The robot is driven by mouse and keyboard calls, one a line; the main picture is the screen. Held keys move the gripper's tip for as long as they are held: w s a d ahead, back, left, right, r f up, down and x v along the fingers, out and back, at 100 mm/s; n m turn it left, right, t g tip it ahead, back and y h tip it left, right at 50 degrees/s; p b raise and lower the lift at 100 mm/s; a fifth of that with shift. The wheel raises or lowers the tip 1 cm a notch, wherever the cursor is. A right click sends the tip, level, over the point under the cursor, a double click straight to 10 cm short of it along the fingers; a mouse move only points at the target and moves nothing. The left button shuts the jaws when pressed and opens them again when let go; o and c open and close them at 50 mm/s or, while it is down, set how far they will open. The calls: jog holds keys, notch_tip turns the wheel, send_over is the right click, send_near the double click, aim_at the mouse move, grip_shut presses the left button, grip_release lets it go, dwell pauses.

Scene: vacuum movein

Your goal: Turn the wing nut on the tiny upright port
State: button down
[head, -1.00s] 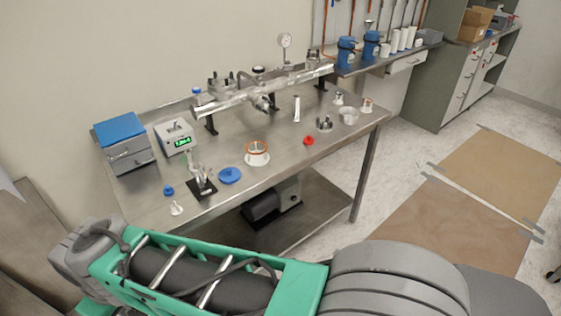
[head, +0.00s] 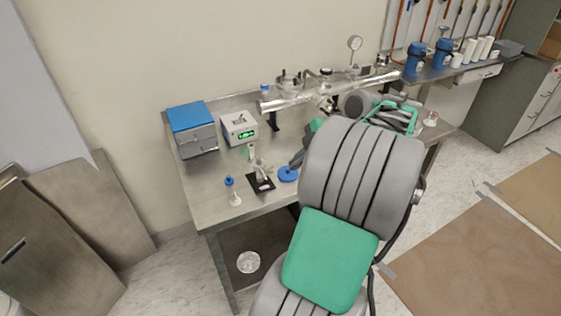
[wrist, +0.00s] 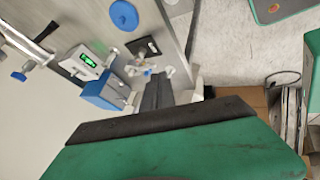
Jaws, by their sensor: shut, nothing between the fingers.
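The shiny metal manifold tube (head: 335,93) runs along the back of the bench with several upright ports. A small port with a blue cap (head: 264,88) stands at its left end. The tube's end also shows at the left of the wrist view (wrist: 36,50), with the blue cap (wrist: 18,75) beside it. I cannot make out a wing nut at this size. My gripper (wrist: 158,80) is shut and empty in the wrist view, its fingertips in line with small white fittings on the bench and well apart from the tube. In the head view my arm mostly hides it.
The blue-topped box (head: 192,128) and the green-display meter (head: 239,128) stand at the bench's left. A clear valve on a black plate (head: 261,182), a blue disc (head: 288,174) and a white fitting (head: 235,199) lie in front.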

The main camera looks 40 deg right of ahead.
jog(key=s+d, duration=0.2)
jog(key=p, duration=0.2)
send_near(271, 170)
jog(key=s+x, duration=0.1)
jog(key=x, duration=0.5)
jog(key=shift+w+d+f+n, duration=0.1)
jog(key=shift+w+f+n, duration=0.1)
jog(key=shift+f+n, duration=0.15)
jog(key=shift+w+r+g+p, duration=0.3)
jog(key=shift+r+g+p, duration=0.05)
jog(key=shift+g+p, duration=0.5)
